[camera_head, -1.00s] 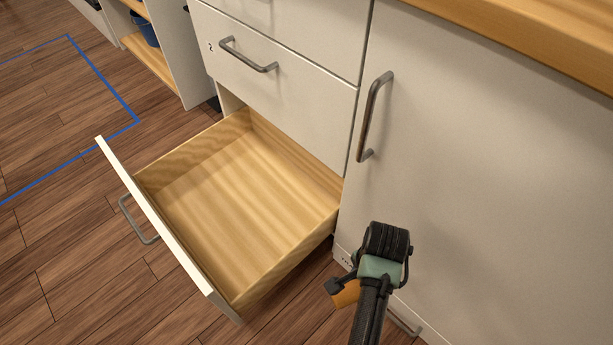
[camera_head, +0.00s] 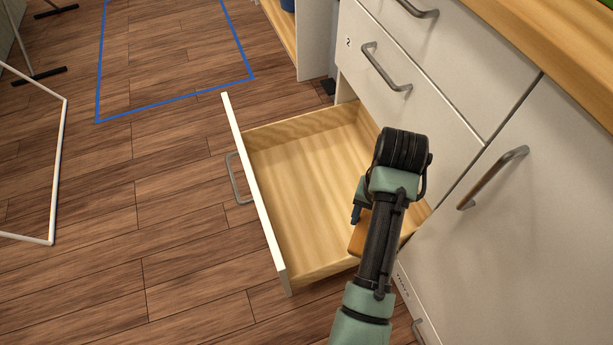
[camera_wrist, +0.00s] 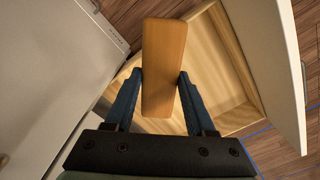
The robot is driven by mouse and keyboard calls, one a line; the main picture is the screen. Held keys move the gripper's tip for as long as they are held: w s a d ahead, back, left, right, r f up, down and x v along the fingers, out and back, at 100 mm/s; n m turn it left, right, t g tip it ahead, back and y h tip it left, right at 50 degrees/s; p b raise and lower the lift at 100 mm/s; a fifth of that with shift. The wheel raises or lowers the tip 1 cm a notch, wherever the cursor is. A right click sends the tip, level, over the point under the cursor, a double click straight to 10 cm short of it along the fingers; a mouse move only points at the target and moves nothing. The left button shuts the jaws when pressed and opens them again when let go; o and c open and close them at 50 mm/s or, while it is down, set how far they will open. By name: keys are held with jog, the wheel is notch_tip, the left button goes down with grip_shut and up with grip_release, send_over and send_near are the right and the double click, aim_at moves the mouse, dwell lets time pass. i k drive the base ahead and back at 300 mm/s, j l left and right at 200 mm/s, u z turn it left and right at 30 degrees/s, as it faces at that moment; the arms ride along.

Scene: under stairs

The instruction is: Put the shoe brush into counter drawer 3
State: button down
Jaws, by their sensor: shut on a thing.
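The shoe brush (camera_wrist: 163,65) shows as an orange-brown wooden block held between the two blue fingers of my gripper (camera_wrist: 158,95) in the wrist view. In the head view a part of the brush (camera_head: 358,240) shows beside my gripper (camera_head: 357,212), and my arm hides the rest. The open drawer (camera_head: 262,200) is the bottom one, below a drawer marked 2, and its wooden inside looks empty where it shows. The brush is over the drawer's right side near the cabinet. I cannot tell its height above the drawer floor.
A closed drawer marked 2 (camera_head: 400,75) sits above the open one. A cabinet door (camera_head: 530,230) with a bar handle stands to the right. A blue outline (camera_head: 178,107) and a white frame (camera_head: 58,170) lie left over open wooden floor.

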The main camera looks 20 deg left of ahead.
aim_at(286, 179)
jog(key=i+l+u, duration=0.1)
jog(key=i+u, duration=0.2)
jog(key=u, duration=0.15)
jog(key=i+l+u, duration=0.25)
jog(key=u, duration=0.25)
jog(key=i+l+u, duration=0.25)
jog(key=u, duration=0.2)
